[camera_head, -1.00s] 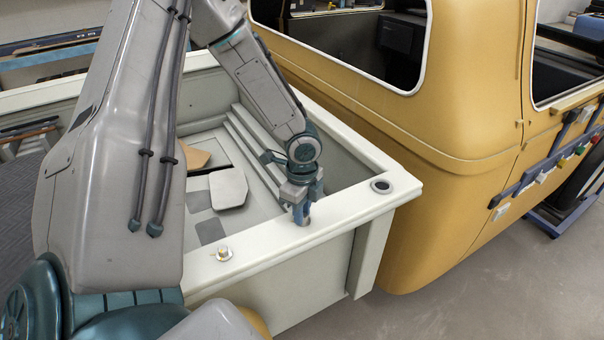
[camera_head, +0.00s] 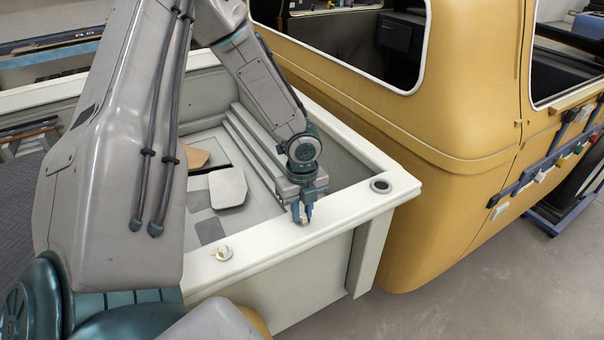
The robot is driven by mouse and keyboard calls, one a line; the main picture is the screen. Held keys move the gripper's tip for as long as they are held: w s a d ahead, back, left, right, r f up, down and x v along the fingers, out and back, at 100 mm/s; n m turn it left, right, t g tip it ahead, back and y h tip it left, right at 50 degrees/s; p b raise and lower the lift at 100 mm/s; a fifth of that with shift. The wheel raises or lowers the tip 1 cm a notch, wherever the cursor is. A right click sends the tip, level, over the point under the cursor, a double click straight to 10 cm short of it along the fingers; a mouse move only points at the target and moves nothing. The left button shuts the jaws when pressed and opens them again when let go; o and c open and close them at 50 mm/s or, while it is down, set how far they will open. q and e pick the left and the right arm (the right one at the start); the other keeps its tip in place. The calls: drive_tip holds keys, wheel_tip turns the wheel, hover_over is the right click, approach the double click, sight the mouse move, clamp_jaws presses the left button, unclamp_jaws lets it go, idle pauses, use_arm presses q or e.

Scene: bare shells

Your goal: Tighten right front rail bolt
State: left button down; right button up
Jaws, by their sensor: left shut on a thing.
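The pale front rail (camera_head: 262,242) runs along the top of the open truck bed. My left gripper (camera_head: 302,217) points down at this rail and is shut on a small bolt (camera_head: 303,222), mostly hidden between its fingers. A second bolt (camera_head: 224,253), pale with a yellowish mark, stands on the rail to the left, clear of the gripper. My right gripper is not in view.
A dark-ringed round hole (camera_head: 381,186) is in the rail corner, right of the gripper. The yellow cab (camera_head: 450,185) stands close behind and right. Loose flat panels (camera_head: 228,188) lie in the bed. Grey floor (camera_head: 490,295) is open at lower right.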

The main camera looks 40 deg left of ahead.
sight(302, 213)
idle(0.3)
use_arm(q)
drive_tip(key=c, duration=1.3)
unclamp_jaws()
drive_tip(key=shift+r, duration=0.1)
drive_tip(key=shift+w+r, duration=0.1)
drive_tip(key=shift+r, duration=0.1)
wheel_tip(302, 213, up, 10)
drive_tip(key=b, duration=0.2)
drive_tip(key=shift+b, duration=0.4)
drive_tip(key=shift+r, duration=0.1)
